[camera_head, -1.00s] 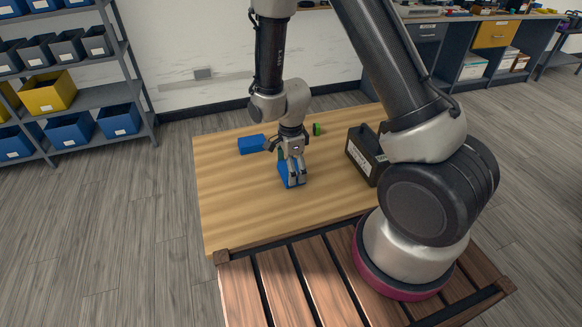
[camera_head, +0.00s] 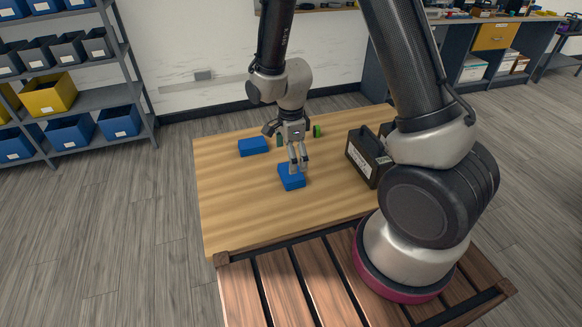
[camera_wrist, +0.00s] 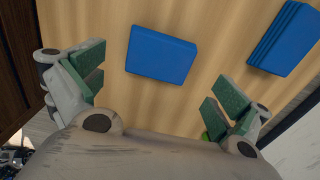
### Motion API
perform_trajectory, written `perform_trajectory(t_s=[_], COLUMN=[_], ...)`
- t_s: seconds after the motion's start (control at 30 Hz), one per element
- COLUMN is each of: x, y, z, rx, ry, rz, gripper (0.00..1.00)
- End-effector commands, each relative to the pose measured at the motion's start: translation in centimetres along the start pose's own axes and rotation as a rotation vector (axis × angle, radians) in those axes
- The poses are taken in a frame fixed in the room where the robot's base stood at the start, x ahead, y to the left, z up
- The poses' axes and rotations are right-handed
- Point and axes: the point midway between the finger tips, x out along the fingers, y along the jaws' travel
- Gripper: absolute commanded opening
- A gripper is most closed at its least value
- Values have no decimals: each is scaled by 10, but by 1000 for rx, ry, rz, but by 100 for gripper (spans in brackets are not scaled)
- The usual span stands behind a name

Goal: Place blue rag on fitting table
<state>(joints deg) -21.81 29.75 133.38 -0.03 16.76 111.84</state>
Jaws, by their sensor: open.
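A flat blue rag (camera_head: 291,178) lies on the light wooden fitting table (camera_head: 230,205), near its middle. It also shows in the wrist view (camera_wrist: 161,53) as a plain blue rectangle with bare wood around it. My gripper (camera_head: 298,168) is over the rag, pointing down, with nothing between its fingers. In the wrist view the green-padded fingers stand wide apart, one to each side, and the rag lies beyond them, clear of both. A second blue piece (camera_head: 252,146), with ridged layers in the wrist view (camera_wrist: 285,38), lies farther back and left on the table.
A dark case with a handle (camera_head: 368,155) stands on the table's right side. A small green item (camera_head: 317,131) is at the back. The table's left and front left are clear. Shelves with bins (camera_head: 70,90) stand at the left, a workbench (camera_head: 490,45) at the back right.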

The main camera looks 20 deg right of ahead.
Motion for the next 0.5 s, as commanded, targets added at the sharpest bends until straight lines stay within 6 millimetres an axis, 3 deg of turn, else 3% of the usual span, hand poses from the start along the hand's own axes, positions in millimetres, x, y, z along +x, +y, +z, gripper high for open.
perform_trajectory(t_s=[0.2,0.5], x=[-46,-66], y=[0,0], z=[0,0], rx=[0,-2], ry=[-1,0], rz=[-3,0], gripper=[100,100])
